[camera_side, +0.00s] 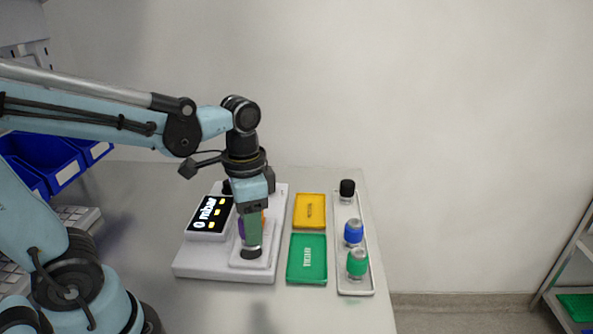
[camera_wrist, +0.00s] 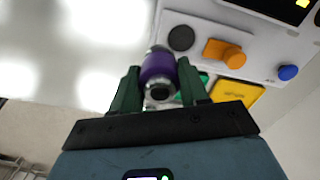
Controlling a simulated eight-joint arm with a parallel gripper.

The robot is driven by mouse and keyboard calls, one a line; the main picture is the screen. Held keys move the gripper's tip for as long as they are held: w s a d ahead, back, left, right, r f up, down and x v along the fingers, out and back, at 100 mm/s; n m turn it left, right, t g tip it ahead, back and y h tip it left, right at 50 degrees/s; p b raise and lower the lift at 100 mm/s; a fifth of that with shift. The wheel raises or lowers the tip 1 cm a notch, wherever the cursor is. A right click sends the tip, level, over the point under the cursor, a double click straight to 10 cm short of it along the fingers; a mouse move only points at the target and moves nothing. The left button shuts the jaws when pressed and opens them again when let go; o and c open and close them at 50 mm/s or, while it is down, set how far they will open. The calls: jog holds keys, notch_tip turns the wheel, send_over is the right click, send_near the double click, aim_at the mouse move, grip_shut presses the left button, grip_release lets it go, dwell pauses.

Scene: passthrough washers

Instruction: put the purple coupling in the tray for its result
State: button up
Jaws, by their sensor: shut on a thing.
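The purple coupling (camera_wrist: 158,68) has a purple band between metal ends and sits between the two dark green fingers of my gripper (camera_wrist: 160,88) in the wrist view. My gripper is shut on it. In the side view my gripper (camera_side: 253,240) is over the white test device (camera_side: 200,268), and only a purple sliver of the coupling (camera_side: 241,229) shows beside the fingers. Whether it still touches its seat I cannot tell. A yellow tray (camera_side: 309,196) and a green tray (camera_side: 307,280) lie right of the device; their labels are too small to read.
The device's display (camera_side: 211,214) reads 0 mbar with yellow marks. An orange handle (camera_wrist: 222,52) and blue knob (camera_wrist: 288,72) show in the wrist view. A long tray (camera_side: 354,291) at right holds black, blue and green-banded couplings. Blue bins (camera_side: 45,160) stand at left.

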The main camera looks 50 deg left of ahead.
jog(key=s+d+r, duration=0.3)
jog(key=d+r, duration=0.1)
jog(key=d, duration=0.2)
jog(key=w+d+f+n, duration=0.2)
jog(key=w+d+n, duration=0.4)
jog(key=w+n, duration=0.25)
send_over(308, 256)
jog(key=shift+n, duration=0.45)
notch_tip(308, 256, down, 7)
jog(key=shift+r, duration=0.1)
jog(key=shift+f, duration=2.05)
jog(key=shift+f, duration=0.2)
jog(key=o, duration=1.2)
jog(key=shift+c, duration=0.2)
jog(key=shift+r, duration=0.15)
